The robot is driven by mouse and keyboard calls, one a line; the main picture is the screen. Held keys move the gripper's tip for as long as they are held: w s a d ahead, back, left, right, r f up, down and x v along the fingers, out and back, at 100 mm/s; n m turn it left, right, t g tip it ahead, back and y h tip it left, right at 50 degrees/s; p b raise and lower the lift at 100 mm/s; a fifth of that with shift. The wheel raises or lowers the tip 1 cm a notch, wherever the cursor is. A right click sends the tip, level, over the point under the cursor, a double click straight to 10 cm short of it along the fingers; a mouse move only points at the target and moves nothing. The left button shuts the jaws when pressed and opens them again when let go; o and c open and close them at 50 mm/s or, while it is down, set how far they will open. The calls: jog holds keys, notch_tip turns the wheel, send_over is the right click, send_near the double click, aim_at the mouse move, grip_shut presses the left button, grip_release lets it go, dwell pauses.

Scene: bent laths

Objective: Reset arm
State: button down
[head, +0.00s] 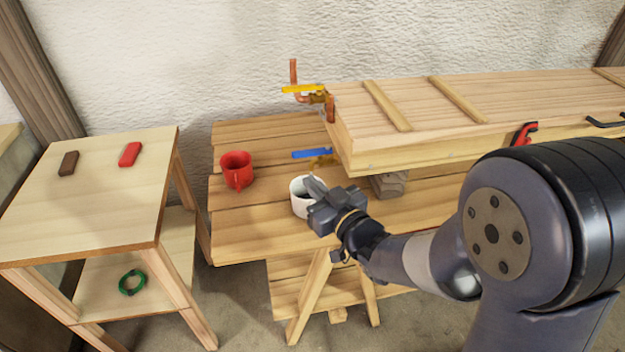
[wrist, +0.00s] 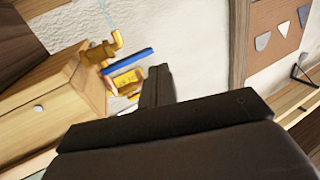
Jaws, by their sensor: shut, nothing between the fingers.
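My gripper (head: 312,190) is shut and empty. In the head view its fingertips are at the white mug (head: 300,205) on the slatted wooden table, overlapping the mug's opening; I cannot tell whether they touch it. The dark shut fingers also fill the lower middle of the wrist view (wrist: 160,85). The valve with the blue lever (head: 312,153) is just above and behind my gripper, and its blue lever shows in the wrist view (wrist: 128,61) beside the fingers. The valve with the yellow lever (head: 303,89) is higher, at the wooden box's left end.
A red mug (head: 237,170) stands left on the slatted table (head: 235,222). The long wooden box (head: 450,110), with a red clamp (head: 524,133), is close right of my gripper. A side table (head: 100,205) holds a brown block (head: 69,163), a red block (head: 130,154) and, below, a green ring (head: 132,283).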

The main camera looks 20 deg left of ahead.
jog(key=s+d, duration=0.3)
jog(key=s, duration=0.3)
jog(key=shift+d+b, duration=0.3)
jog(key=shift+b, duration=0.05)
jog(key=shift+w+r, duration=0.1)
